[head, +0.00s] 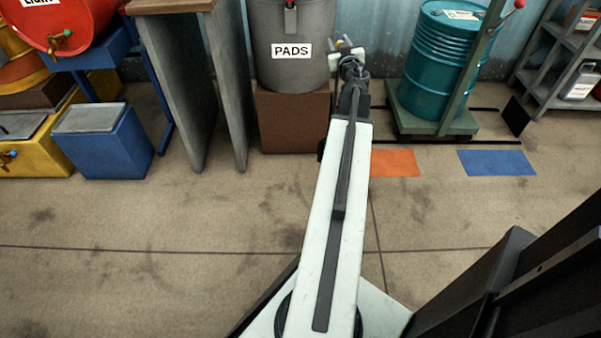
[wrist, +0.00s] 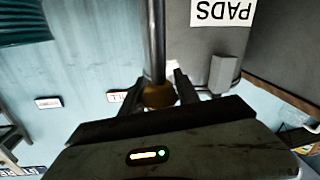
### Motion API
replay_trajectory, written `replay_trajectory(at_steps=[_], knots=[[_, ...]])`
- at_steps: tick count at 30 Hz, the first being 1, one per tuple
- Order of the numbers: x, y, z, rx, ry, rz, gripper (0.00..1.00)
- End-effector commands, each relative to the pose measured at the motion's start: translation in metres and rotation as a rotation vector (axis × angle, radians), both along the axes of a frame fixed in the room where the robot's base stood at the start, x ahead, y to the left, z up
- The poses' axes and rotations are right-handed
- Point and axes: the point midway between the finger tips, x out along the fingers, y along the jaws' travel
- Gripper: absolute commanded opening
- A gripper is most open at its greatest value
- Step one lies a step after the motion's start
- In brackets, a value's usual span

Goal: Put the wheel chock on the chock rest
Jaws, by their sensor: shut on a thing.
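My gripper (head: 347,46) is out ahead at the end of the extended arm, beside the grey PADS bin. In the wrist view, my gripper (wrist: 158,92) has its fingers either side of a gold-brown knob (wrist: 160,96) on a metal rod (wrist: 156,40). A black wedge-like piece (head: 516,117), possibly the wheel chock, stands on the floor by the right side of the green drum trolley (head: 438,124), away from my gripper. I cannot tell which thing is the chock rest.
The PADS bin (head: 290,70) stands on a brown block (head: 293,120). A teal drum (head: 440,70) is on the trolley. An orange patch (head: 394,163) and a blue patch (head: 497,162) mark the floor. Shelves (head: 560,60) stand at right. Floor at front left is clear.

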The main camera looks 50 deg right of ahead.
Motion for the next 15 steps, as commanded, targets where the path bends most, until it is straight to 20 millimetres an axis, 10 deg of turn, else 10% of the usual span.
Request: replay_trajectory(at_steps=[15], knots=[[-0.012, 0.063, -0.132, 0.001, -0.002, 0.061, 0.00]])
